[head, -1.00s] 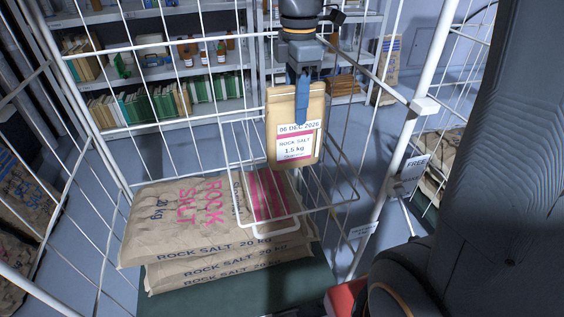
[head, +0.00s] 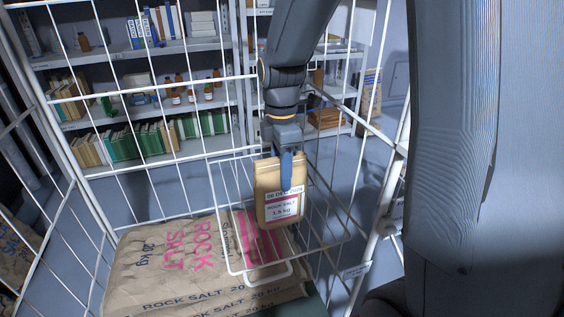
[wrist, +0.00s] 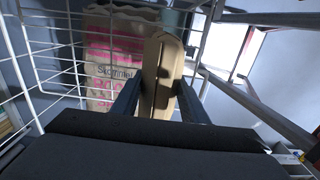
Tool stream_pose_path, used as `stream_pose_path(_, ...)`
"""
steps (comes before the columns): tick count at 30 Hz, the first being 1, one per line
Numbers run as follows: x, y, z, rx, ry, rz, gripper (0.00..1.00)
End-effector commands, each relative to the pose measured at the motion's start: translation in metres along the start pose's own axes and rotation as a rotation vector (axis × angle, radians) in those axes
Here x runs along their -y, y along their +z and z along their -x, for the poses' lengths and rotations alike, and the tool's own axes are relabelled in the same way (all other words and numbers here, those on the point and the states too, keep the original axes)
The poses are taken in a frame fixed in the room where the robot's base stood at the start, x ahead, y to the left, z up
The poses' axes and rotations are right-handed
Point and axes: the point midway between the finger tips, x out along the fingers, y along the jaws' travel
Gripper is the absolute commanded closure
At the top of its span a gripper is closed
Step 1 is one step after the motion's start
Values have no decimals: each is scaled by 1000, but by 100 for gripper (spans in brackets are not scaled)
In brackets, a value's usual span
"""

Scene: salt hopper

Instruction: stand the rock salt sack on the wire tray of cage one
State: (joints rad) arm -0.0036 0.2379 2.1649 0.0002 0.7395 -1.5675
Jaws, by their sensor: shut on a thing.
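The small tan rock salt sack (head: 278,214), labelled 1.5 kg, hangs upright in my gripper (head: 287,165). My gripper is shut on the sack's upper part, with a blue finger across its front. In the wrist view the fingers pinch the sack (wrist: 160,68) from both sides. The sack is within the outline of the white wire tray (head: 320,247) on the cage. I cannot tell whether its base touches the tray wires.
The cage's white wire mesh and posts surround the area. Shelves (head: 150,110) with books and bottles stand at the back. Another tall sack (head: 370,100) stands at the back right.

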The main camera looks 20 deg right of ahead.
Motion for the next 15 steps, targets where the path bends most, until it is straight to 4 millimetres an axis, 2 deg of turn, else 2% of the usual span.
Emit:
stream_pose_path(6,-1,0,-16,0,4,0,100)
stream_pose_path(15,-2,0,-17,0,5,0,100)
